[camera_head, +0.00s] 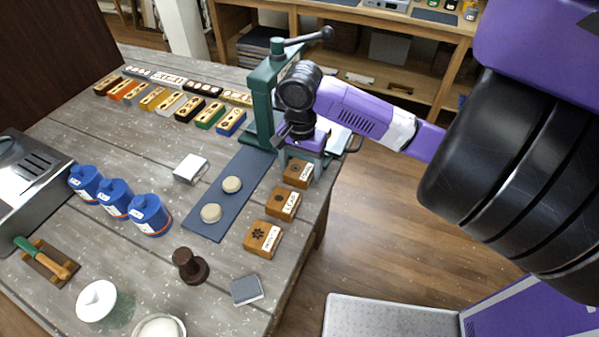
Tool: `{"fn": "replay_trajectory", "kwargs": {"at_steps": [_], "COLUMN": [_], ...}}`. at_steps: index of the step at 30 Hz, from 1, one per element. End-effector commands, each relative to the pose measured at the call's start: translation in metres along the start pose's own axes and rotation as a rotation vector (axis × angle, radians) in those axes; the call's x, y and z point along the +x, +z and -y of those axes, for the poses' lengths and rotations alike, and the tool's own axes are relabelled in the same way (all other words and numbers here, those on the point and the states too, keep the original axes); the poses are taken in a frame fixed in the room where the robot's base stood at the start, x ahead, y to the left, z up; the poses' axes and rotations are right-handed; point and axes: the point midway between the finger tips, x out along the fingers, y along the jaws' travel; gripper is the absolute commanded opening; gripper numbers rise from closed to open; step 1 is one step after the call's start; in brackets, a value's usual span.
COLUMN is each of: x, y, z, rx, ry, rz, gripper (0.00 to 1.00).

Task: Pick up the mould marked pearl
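Three small wooden moulds stand in a row along the table's right edge: a far one (298,173), a middle one (283,203) and a near one (262,238). Each has a white label on its front and a dark motif on top. The near motif looks like a flower. The lettering is too small to read surely, so I cannot tell which is marked pearl.
The green press (262,105) stands close to my gripper. A dark blue mat (205,222) bears two pale round pieces. A brown stamp (188,264), a grey block (246,290), blue canisters (148,212) and a white box (190,168) stand nearby. Open floor lies right of the table.

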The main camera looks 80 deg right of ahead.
Motion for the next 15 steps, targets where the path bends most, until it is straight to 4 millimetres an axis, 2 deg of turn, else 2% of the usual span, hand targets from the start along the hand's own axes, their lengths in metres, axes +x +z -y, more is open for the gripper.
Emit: {"fn": "replay_trajectory", "kwargs": {"at_steps": [1,6,8,15], "x": [-0.0001,-0.0002,-0.0003,-0.0012], "y": [0.0000,-0.0001,-0.0001,-0.0002], "z": [0.0000,0.0000,0.0000,0.0000], "rx": [0.000,0.000,0.000,0.000], "ry": [0.000,0.000,0.000,0.000], "rz": [0.000,0.000,0.000,0.000], "gripper": [0.60,0.27,0.17,0.17]}}
